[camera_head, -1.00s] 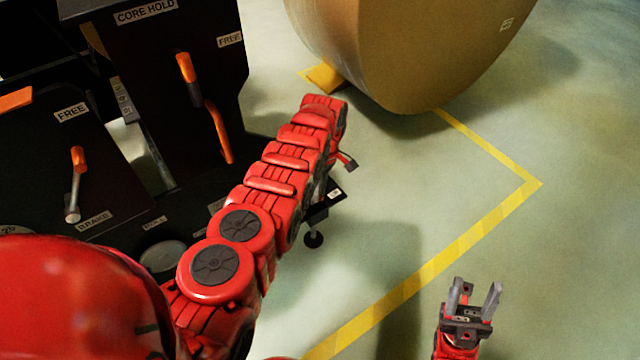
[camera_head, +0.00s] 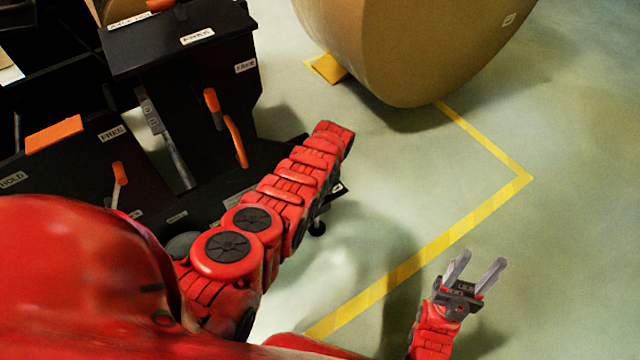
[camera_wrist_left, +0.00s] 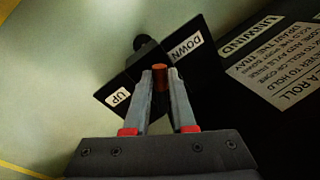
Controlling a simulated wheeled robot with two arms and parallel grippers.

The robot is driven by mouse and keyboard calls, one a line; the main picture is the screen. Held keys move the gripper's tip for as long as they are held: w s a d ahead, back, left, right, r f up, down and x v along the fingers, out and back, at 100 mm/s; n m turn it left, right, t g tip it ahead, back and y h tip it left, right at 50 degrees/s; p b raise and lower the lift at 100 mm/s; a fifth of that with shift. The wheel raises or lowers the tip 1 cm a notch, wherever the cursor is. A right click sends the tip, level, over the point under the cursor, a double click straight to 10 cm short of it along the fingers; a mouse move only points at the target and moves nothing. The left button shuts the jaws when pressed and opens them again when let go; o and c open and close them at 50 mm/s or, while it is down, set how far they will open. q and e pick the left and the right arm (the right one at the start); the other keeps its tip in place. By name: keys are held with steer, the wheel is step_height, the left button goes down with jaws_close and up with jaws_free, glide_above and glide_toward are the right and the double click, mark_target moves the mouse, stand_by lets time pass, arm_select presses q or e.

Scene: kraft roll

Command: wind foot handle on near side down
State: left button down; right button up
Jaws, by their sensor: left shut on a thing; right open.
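In the left wrist view, the foot handle (camera_wrist_left: 160,77) is a short orange-brown grip in front of a black bracket (camera_wrist_left: 205,80) labelled UP and DOWN. My left gripper (camera_wrist_left: 160,79) is shut on this handle, with a fingertip on each side. A dark round foot (camera_wrist_left: 144,43) shows beyond the bracket. In the head view, my left arm hides the left gripper and the handle; the foot (camera_head: 317,228) shows low beside the arm. My right gripper (camera_head: 482,262) is open and empty over the floor at the lower right.
The black machine (camera_head: 185,75) with several orange levers stands at the left. A large brown paper roll (camera_head: 410,50) is at the top, with a yellow wedge (camera_head: 327,68) beside it. A yellow floor line (camera_head: 430,257) runs past. The floor at the right is clear.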

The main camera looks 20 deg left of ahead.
arm_select(q)
steer(key=shift+s+a+r+m+p, duration=0.15)
steer(key=shift+s+r+m+p, duration=0.05)
steer(key=shift+m+p, duration=0.65)
steer(key=shift+a+f+m, duration=0.1)
steer(key=shift+f+m, duration=0.05)
steer(key=shift+m, duration=0.4)
steer(key=shift+a+m+t+p, duration=0.2)
steer(key=shift+m+t+p, duration=0.2)
steer(key=shift+m+p, duration=0.45)
steer(key=shift+a+m+p, duration=0.2)
steer(key=shift+m+p, duration=0.45)
steer(key=shift+m, duration=0.2)
steer(key=m, duration=0.1)
steer(key=m+p, duration=0.1)
steer(key=shift+a+m+t, duration=0.3)
steer(key=shift+t, duration=0.1)
steer(key=shift+a+m, duration=0.15)
steer(key=shift+m, duration=0.85)
steer(key=shift+w+a+m+t, duration=0.15)
steer(key=shift+m+t, duration=0.15)
steer(key=shift+m, duration=0.4)
